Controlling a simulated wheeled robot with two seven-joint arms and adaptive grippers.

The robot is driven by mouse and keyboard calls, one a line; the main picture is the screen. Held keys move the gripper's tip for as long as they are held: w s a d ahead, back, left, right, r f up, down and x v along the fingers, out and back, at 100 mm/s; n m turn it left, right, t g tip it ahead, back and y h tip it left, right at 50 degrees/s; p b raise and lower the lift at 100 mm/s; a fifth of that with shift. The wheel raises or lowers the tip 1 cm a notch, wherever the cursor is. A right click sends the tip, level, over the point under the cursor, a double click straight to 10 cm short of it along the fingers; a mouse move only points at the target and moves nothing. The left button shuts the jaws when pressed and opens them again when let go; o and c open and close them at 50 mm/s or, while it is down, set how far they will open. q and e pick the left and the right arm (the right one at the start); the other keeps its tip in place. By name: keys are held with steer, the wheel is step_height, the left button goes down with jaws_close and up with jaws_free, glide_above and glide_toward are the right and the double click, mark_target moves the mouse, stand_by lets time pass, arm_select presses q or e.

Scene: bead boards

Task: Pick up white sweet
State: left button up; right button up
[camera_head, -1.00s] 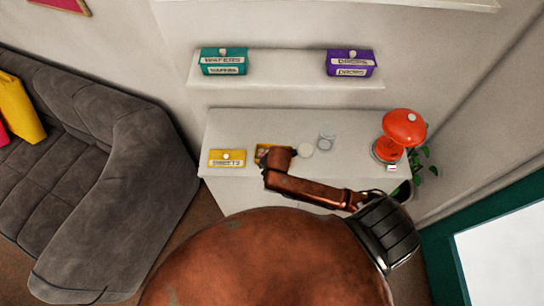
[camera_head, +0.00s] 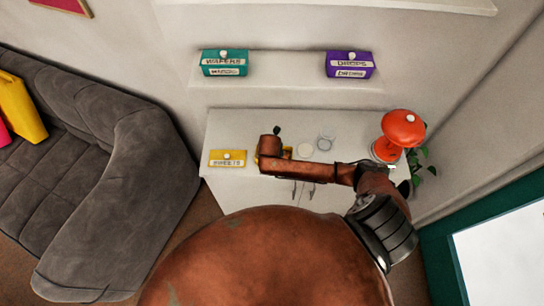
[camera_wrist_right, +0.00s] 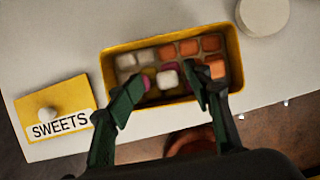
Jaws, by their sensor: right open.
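In the right wrist view, an open yellow box (camera_wrist_right: 236,68) holds rows of white, orange and pink sweets. A white sweet (camera_wrist_right: 168,79) lies in its near row, beside a pink sweet (camera_wrist_right: 146,82). Two paler white sweets (camera_wrist_right: 147,57) lie in the far left part. My right gripper (camera_wrist_right: 160,95) is open over the box's near side, its fingers on either side of the near white sweet, not closed on it. In the head view my right arm hides most of the box; only a yellow bit (camera_head: 287,152) shows. My left gripper is not in view.
The yellow SWEETS lid (camera_head: 227,158) lies left of the box. A round white disc (camera_head: 304,150), a glass (camera_head: 326,142) and a red lamp (camera_head: 403,130) stand to the right. Teal (camera_head: 224,63) and purple (camera_head: 350,65) boxes sit on the shelf above.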

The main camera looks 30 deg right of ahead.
steer(key=shift+s+d+f, duration=0.2)
steer(key=shift+f, duration=0.15)
steer(key=shift+s+d+f, duration=0.15)
steer(key=shift+f, duration=0.3)
steer(key=shift+o, duration=0.5)
steer(key=shift+d, duration=0.1)
steer(key=c, duration=0.7)
steer(key=shift+w, duration=0.1)
steer(key=shift+w+r, duration=0.1)
steer(key=shift+r, duration=0.15)
